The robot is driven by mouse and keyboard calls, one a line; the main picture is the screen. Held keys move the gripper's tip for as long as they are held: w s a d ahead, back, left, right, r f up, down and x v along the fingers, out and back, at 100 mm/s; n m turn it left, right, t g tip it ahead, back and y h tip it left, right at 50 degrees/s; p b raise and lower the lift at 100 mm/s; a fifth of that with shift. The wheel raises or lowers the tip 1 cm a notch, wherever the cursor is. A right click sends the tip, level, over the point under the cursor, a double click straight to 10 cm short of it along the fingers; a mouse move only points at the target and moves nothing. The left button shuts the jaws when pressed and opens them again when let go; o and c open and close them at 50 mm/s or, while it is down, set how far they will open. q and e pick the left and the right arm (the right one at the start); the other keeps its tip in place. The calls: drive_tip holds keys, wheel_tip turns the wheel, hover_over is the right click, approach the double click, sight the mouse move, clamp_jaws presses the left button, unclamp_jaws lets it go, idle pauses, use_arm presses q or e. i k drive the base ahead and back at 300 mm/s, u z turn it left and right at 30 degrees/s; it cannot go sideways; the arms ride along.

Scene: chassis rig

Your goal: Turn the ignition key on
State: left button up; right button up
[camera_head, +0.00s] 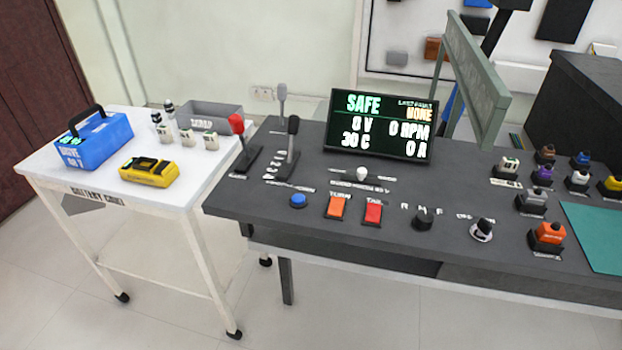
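A round silver switch with a dark top (481,231), which looks like the ignition key, sits at the front right of the dark console (270,213). Small white lettering beside it is too blurred to read surely. Which way the key points is too small to tell. The display (376,126) at the back of the console reads SAFE, 0 V, 30 C, 0 RPM and 0 A. Neither of my grippers is in view.
Left of the key are a black R N F knob (424,219), a red switch (373,213), an orange switch (337,207) and a blue button (298,200). An orange-topped block (547,234) stands close on its right. Levers (290,150) rise at the left.

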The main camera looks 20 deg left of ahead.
sight(485, 227)
drive_tip(key=k, duration=0.5)
drive_tip(key=z, duration=1.65)
drive_tip(key=i, duration=0.95)
drive_tip(key=u, duration=1.8)
